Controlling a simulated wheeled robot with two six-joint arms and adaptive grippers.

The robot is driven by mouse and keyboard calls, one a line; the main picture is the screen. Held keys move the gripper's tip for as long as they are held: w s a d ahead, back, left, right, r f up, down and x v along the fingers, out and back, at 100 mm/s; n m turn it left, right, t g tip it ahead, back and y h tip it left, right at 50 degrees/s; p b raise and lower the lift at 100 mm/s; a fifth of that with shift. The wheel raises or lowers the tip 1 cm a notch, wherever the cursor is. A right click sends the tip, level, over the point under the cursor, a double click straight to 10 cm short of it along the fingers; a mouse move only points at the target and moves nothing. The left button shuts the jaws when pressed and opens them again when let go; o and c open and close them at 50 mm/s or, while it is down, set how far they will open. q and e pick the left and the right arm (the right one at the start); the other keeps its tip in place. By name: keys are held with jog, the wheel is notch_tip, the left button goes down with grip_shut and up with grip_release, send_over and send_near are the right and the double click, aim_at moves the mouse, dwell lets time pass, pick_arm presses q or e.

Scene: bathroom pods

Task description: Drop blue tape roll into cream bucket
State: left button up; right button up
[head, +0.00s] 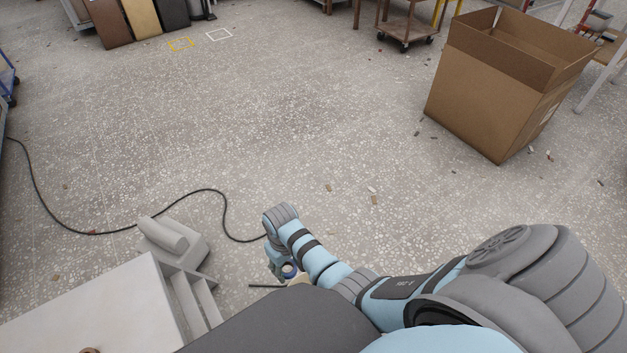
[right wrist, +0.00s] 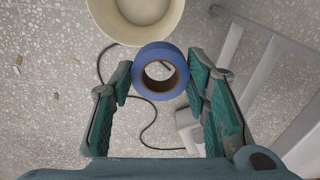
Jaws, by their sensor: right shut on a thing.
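The blue tape roll (right wrist: 160,48) shows in the right wrist view, with its hole facing the camera and a brown core inside. My right gripper (right wrist: 160,68) is shut on it, with the green-padded fingers on its left and right sides. The cream bucket (right wrist: 108,24) is at the top of that view, cut off by the frame edge, and appears empty where visible. The roll's upper edge overlaps the bucket's near rim in the picture. In the head view my right gripper (head: 287,268) is small and partly hidden behind my own body. My left gripper is not in view.
A black cable (head: 225,212) runs across the speckled floor. A white-topped stand (head: 90,305) with a grey step-like part is at the lower left. A large open cardboard box (head: 490,95) stands at the upper right. The middle floor is mostly clear, with small debris.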

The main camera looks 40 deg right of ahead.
pick_arm(q)
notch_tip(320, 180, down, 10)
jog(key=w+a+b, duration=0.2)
jog(key=b, duration=0.5)
pick_arm(e)
jog(key=s+d+f+m+b, duration=0.1)
jog(key=s+d+f+b, duration=0.2)
jog(key=f, duration=0.8)
jog(key=s+d+f+m+b, duration=0.1)
jog(key=s+d+f+b, duration=0.2)
jog(key=f, duration=0.8)
jog(key=shift+s+d+f+m, duration=0.3)
jog(key=shift+s+d+m, duration=0.1)
jog(key=shift+s+d, duration=0.1)
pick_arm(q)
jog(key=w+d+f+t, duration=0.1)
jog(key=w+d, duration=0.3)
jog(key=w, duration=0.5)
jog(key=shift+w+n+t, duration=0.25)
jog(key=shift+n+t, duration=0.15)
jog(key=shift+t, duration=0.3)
pick_arm(e)
jog(key=o, duration=1.1)
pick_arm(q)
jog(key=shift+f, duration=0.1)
pick_arm(e)
jog(key=shift+r, duration=0.1)
notch_tip(320, 180, up, 12)
jog(key=shift+f, duration=0.1)
